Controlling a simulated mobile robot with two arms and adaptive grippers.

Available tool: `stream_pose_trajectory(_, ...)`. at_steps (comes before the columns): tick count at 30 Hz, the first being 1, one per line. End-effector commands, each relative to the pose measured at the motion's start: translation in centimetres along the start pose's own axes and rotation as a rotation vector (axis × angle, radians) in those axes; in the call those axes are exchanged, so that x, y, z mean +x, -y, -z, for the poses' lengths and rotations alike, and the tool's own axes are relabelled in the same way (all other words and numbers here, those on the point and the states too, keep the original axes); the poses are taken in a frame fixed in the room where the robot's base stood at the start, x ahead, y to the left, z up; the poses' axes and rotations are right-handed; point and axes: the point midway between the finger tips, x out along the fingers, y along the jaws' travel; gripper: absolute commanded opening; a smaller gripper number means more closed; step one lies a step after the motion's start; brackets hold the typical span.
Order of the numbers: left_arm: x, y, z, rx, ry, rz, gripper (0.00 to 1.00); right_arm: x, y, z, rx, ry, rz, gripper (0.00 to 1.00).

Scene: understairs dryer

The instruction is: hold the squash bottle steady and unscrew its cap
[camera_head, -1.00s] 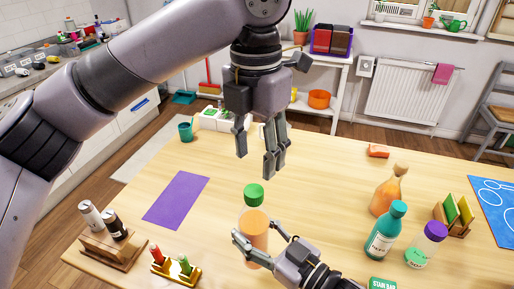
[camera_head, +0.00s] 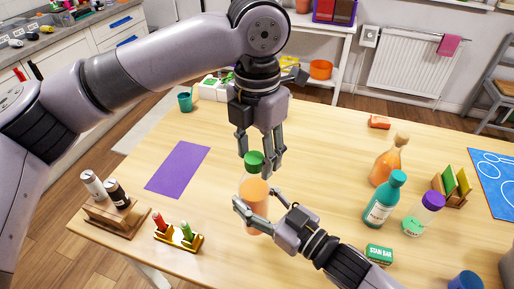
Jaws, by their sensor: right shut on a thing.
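The squash bottle (camera_head: 255,190) stands upright on the wooden table, with orange liquid inside and a green cap (camera_head: 254,161) on top. My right gripper (camera_head: 250,215) comes from the lower right and is shut on the body of the bottle, one finger on each side. My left gripper (camera_head: 258,160) points straight down from above. Its fingers are open and reach down to cap height, around or just in front of the cap; contact with the cap cannot be made out. The fingers hide part of the cap's right edge.
An orange bottle (camera_head: 390,162), a teal bottle (camera_head: 382,203) and a purple-capped jar (camera_head: 424,215) stand to the right. A stain bar box (camera_head: 379,254) lies near my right arm. A purple mat (camera_head: 179,170) and a small peg rack (camera_head: 178,238) are on the left.

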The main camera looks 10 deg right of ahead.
Motion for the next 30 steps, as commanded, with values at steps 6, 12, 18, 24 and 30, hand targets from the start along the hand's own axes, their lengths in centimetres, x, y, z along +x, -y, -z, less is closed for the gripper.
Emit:
stream_pose_trajectory(6, -0.04, -0.01, 0.00, 0.000, 0.000, 0.000, 0.29, 0.02, 0.02, 0.23, -0.001, -0.005, 0.001, 0.00)
stream_pose_trajectory(12, -0.05, 0.07, 0.00, 0.001, 0.000, 0.001, 0.15, 0.02, 0.01, 0.22, -0.001, -0.005, 0.001, 0.00)
stream_pose_trajectory(18, -0.05, 0.16, -0.01, 0.003, 0.000, 0.003, 0.02, 0.02, 0.00, 0.19, -0.001, -0.004, 0.000, 0.00)
stream_pose_trajectory(24, -0.05, 0.25, -0.01, -0.003, 0.001, 0.005, 0.00, 0.03, 0.00, 0.18, -0.001, -0.004, 0.000, 0.00)
stream_pose_trajectory(30, -0.02, 0.23, -0.05, -0.220, 0.000, 0.009, 0.00, 0.04, -0.01, 0.16, -0.001, -0.003, 0.000, 0.00)
